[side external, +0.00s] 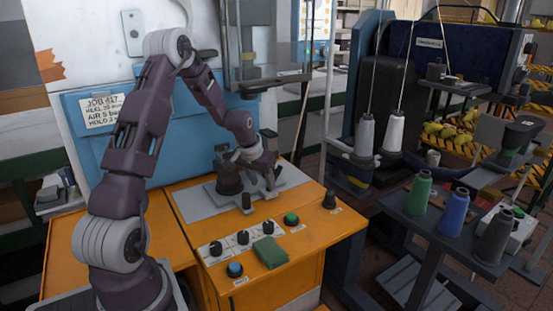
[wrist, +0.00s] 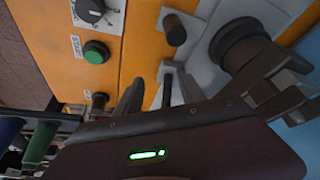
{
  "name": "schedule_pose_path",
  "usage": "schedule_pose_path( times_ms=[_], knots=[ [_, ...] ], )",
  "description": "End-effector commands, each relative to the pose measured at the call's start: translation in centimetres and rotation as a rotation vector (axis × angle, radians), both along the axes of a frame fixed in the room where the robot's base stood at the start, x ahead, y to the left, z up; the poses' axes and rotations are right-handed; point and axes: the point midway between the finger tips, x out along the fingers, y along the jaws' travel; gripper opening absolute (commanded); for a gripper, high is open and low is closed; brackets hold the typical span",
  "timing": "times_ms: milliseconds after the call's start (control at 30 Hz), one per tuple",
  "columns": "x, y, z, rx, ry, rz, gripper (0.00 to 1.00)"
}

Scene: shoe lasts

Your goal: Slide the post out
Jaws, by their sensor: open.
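A short dark upright post (side external: 246,201) stands near the front edge of a grey plate (side external: 205,208) on the orange bench. It also shows in the wrist view (wrist: 175,30). A wider dark round piece (side external: 229,182) stands behind it on the plate, and the wrist view shows it at upper right (wrist: 238,46). I cannot tell for sure which of these is the task's post. My gripper (side external: 256,172) is open above the plate, to the right of the wider piece. In the wrist view its fingers are spread, and a narrow grey and dark part (wrist: 168,85) shows between them.
The bench front carries several dark knobs (side external: 243,237), a green button (side external: 291,218), a blue button (side external: 235,269) and a green cloth or pad (side external: 270,252). A blue panel (side external: 90,110) and machine uprights stand behind. Thread spools (side external: 420,190) sit on a separate stand at right.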

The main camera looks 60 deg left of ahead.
Motion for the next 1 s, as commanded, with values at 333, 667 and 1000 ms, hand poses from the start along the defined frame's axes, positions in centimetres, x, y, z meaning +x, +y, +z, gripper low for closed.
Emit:
schedule_pose_path(
  times_ms=[333, 667, 1000],
  knots=[
    [-0.9, -5.1, 7.1, 0.03, 0.005, -0.071, 0.46],
    [-2.5, -11.5, 12.7, 0.054, 0.002, -0.157, 0.46],
    [-5.6, -17.7, 17.1, 0.062, -0.015, -0.237, 0.46]
  ],
)
